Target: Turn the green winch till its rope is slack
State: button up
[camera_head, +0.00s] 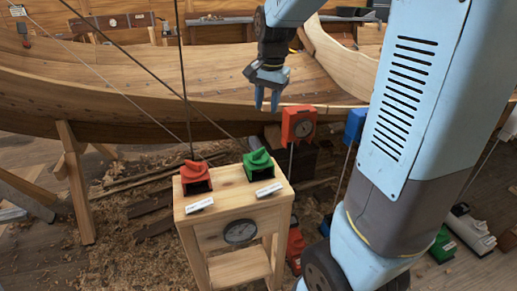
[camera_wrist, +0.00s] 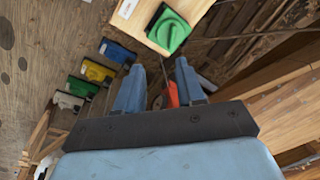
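The green winch (camera_head: 258,165) sits on the right half of a wooden stand's top, with a ridged green knob on its body. A dark rope (camera_head: 140,62) runs taut and straight from the upper left down towards it. In the wrist view the green winch (camera_wrist: 168,30) shows at the top, beyond my fingertips. My gripper (camera_head: 268,100) hangs above and behind the stand in the head view, apart from the winch. Its two fingers are spread with nothing between them, as the wrist view also shows (camera_wrist: 158,80).
A red winch (camera_head: 195,178) sits left of the green one on the wooden stand (camera_head: 215,212). A round dial (camera_head: 240,231) is on the stand's front. A red box with a dial (camera_head: 298,124) and a blue box (camera_head: 355,125) stand on poles. The hull (camera_head: 130,85) spans behind.

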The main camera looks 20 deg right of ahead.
aim_at(258, 150)
jog(key=w+f+m+g, duration=0.2)
jog(key=w+f+m, duration=0.1)
jog(key=w+f, duration=0.4)
jog(key=f, duration=1.4)
jog(key=shift+w, duration=0.2)
grip_shut()
